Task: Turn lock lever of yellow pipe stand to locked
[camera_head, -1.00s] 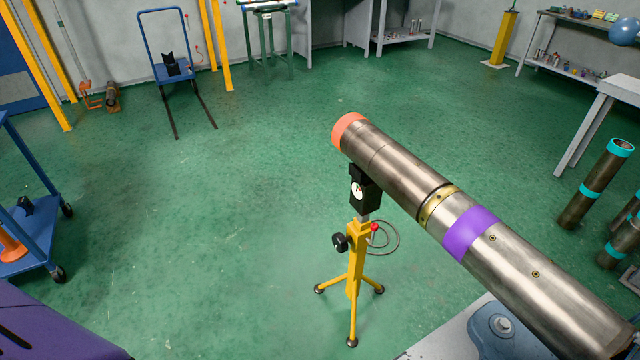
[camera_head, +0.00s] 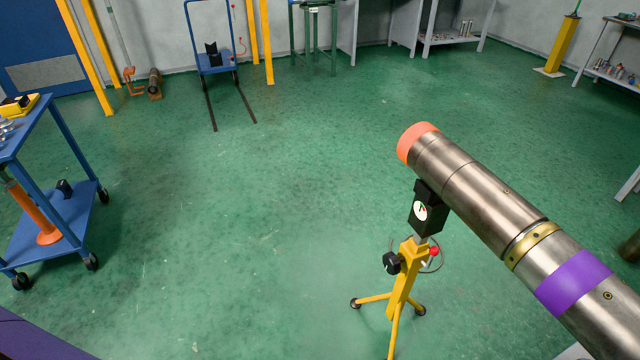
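The yellow pipe stand (camera_head: 401,287) stands on the green floor, right of centre, on splayed legs. Its black head (camera_head: 428,210) with a round white dial is under the front end of a long steel pipe (camera_head: 478,185). A black knob (camera_head: 391,263) sits on the left of the yellow post. A small red ball (camera_head: 434,251) shows on the right of the post; it looks like the end of a lever, but whether it is locked I cannot tell. Neither of my grippers is in view.
The pipe has an orange end cap (camera_head: 417,142), a brass ring and a purple band (camera_head: 572,283). A blue cart (camera_head: 80,222) stands at the left. A blue trolley (camera_head: 216,70) stands at the back. The floor between cart and stand is clear.

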